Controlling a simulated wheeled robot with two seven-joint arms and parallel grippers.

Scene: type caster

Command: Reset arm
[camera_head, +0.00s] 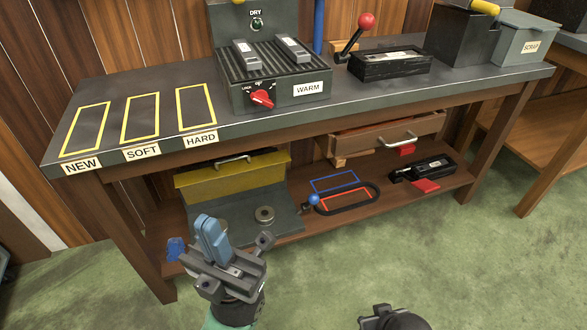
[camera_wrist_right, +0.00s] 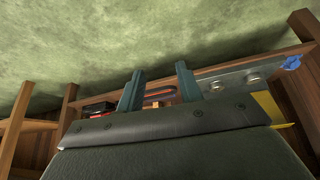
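My left gripper (camera_head: 208,228) shows in the head view at the lower left, in front of the lower shelf. Its two blue fingers point up and lie close together, with nothing seen between them. My right gripper (camera_wrist_right: 157,82) shows in the right wrist view with its two teal fingers apart and nothing between them. In the head view only a dark part of my right arm shows at the bottom edge; its fingers are not seen there.
The workbench (camera_head: 350,98) has a WARM heater (camera_head: 270,85), a black tray with a red-knobbed lever (camera_head: 353,40) and a SCRAP bin (camera_head: 522,42). The drawer (camera_head: 385,140) stands partly out. The lower shelf (camera_head: 400,200) holds a yellow-fronted unit (camera_head: 230,178). Green floor (camera_head: 480,270) in front is clear.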

